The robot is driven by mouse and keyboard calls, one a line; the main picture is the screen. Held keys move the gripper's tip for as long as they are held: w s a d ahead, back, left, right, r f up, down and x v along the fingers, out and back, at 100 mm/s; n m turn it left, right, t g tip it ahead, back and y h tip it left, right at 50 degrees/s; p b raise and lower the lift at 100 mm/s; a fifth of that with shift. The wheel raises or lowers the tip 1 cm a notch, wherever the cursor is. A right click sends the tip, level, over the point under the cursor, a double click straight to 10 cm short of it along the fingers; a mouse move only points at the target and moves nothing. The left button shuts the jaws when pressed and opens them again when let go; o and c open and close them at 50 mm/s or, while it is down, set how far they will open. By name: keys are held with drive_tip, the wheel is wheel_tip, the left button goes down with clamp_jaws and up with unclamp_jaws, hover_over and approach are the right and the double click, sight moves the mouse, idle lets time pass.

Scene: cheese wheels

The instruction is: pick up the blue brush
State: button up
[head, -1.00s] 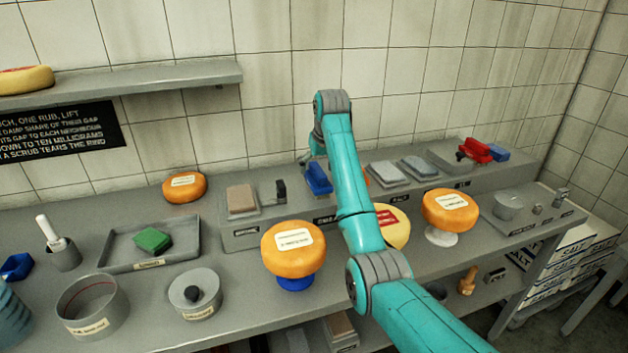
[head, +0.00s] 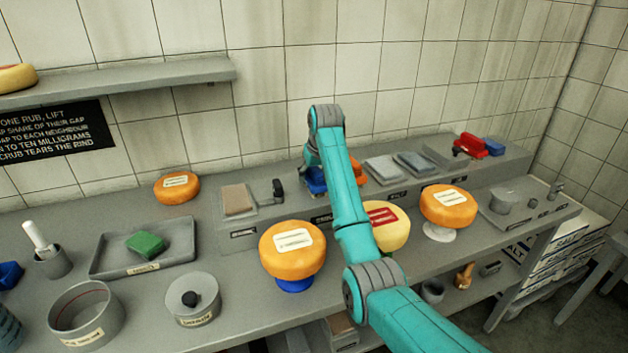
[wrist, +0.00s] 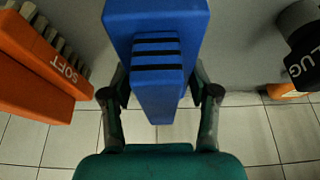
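The blue brush (head: 317,184) sits on the raised grey ledge at the back of the bench, partly hidden by my arm in the head view. In the wrist view the blue brush (wrist: 157,95) fills the upper middle, with a stepped, black-striped part towards the camera. My gripper (wrist: 160,78) has its two dark fingers spread, one on each side of the brush. The fingertips are partly hidden by the brush, and I see no clear contact. In the head view my gripper is at the brush, mostly hidden behind my arm.
An orange block marked SOFT (wrist: 45,65) is close on the left in the wrist view. A dark plug tool (wrist: 300,45) is on the right. Cheese wheels (head: 292,248) on stands occupy the bench in front of the ledge. Grey pads (head: 385,170) lie farther right.

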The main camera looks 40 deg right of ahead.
wheel_tip(320, 180, up, 10)
idle(0.7)
drive_tip(key=o, duration=0.5)
drive_tip(key=shift+c, duration=1.1)
